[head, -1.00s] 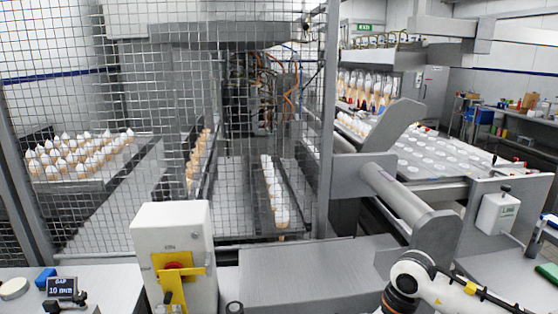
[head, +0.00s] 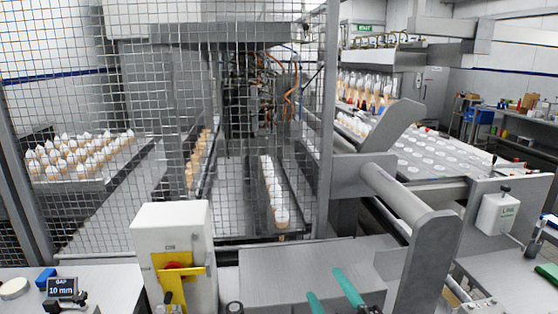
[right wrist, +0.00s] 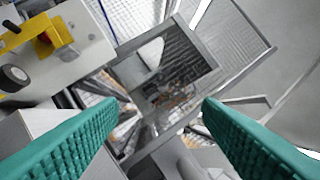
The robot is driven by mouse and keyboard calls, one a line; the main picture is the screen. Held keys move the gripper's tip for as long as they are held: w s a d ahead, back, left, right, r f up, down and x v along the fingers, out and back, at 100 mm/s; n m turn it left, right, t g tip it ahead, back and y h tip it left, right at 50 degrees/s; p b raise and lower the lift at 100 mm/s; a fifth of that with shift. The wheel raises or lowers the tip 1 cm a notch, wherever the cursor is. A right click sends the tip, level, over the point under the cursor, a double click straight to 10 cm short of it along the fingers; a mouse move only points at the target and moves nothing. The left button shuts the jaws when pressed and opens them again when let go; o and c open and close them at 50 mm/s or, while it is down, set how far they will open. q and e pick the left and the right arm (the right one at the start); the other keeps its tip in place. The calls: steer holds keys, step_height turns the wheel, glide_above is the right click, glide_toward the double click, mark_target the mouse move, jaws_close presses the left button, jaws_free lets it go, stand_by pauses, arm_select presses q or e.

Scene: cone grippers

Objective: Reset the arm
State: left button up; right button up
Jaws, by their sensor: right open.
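My right gripper (head: 332,290) shows at the bottom of the head view, its two green fingers spread apart with nothing between them. In the right wrist view the ribbed green fingers (right wrist: 160,115) stand wide apart at left and right, and the gap is empty. The fingers are above the grey metal table (head: 285,270) in front of the mesh cage. My left gripper is not in the head view.
A white control box (head: 172,225) with a yellow plate and red knob stands left of my right gripper; it also shows in the wrist view (right wrist: 85,50). A thick grey roller (head: 395,195) is to the right. A mesh guard (head: 90,110) encloses rows of cones (head: 80,155).

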steer(key=s+d+f+m+g+h, duration=0.3)
steer(key=d+f+m+h, duration=0.25)
steer(key=f, duration=0.25)
steer(key=s+d+f+m+g+h, duration=0.3)
steer(key=d+f+m+g+h, duration=0.15)
steer(key=f+m, duration=0.2)
steer(key=s+d+f+m+g+y, duration=0.1)
steer(key=s+f+g, duration=0.35)
steer(key=s, duration=0.35)
steer(key=s+d+f+m+g, duration=0.1)
steer(key=s+f+m+g, duration=0.1)
steer(key=s+f+g, duration=0.5)
steer(key=s+f+t, duration=0.1)
steer(key=s+f, duration=0.1)
steer(key=f, duration=1.2)
steer(key=s+f, duration=0.3)
steer(key=f, duration=1)
steer(key=s+d+f, duration=0.2)
steer(key=s+f, duration=1.2)
steer(key=s, duration=0.1)
steer(key=shift+d+f+n+g, duration=0.3)
steer(key=shift+f+n+g, duration=0.05)
steer(key=shift+n+g, duration=0.05)
